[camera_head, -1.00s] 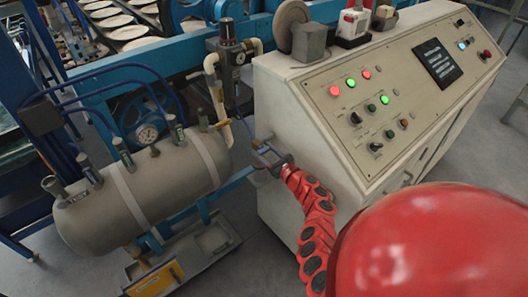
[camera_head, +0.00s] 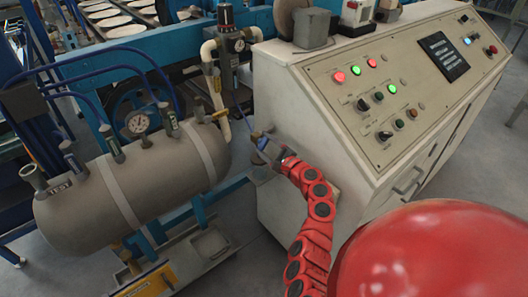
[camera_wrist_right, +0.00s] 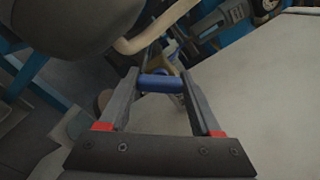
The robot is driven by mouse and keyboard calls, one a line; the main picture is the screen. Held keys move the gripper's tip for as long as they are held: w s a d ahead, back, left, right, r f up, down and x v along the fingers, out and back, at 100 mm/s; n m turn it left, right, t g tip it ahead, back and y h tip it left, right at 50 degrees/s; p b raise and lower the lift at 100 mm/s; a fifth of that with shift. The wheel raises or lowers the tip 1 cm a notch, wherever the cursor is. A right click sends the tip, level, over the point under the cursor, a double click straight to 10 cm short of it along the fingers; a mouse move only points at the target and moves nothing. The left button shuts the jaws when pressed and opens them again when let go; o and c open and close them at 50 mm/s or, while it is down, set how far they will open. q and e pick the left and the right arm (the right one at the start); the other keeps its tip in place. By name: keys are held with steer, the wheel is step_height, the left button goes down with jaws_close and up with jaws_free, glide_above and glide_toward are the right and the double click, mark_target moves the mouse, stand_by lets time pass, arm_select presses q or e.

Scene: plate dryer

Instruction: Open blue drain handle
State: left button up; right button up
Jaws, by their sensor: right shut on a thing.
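The blue drain handle (camera_wrist_right: 160,84) lies crosswise between the fingers of my right gripper (camera_wrist_right: 161,77) in the right wrist view. The fingers are shut on it, one at each end. In the head view, my right gripper (camera_head: 262,147) is between the grey tank and the side of the control cabinet. Only a small blue patch of the handle (camera_head: 262,142) shows there. The valve behind the handle is mostly hidden. My left gripper is not in view.
The grey tank (camera_head: 150,185) with fittings and a gauge stands left of the gripper. The white control cabinet (camera_head: 310,140) is close on its right. A pale pipe (camera_head: 219,105) and regulator (camera_head: 228,50) rise behind. Grey floor is open at the lower middle.

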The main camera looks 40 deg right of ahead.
steer(key=n+b, duration=0.1)
steer(key=b, duration=0.1)
steer(key=n+b, duration=0.4)
steer(key=shift+f, duration=0.25)
steer(key=shift+r+n+b, duration=0.15)
steer(key=shift+n+b, duration=1.3)
steer(key=shift+n, duration=0.15)
steer(key=o, duration=1.4)
steer(key=shift+r, duration=0.1)
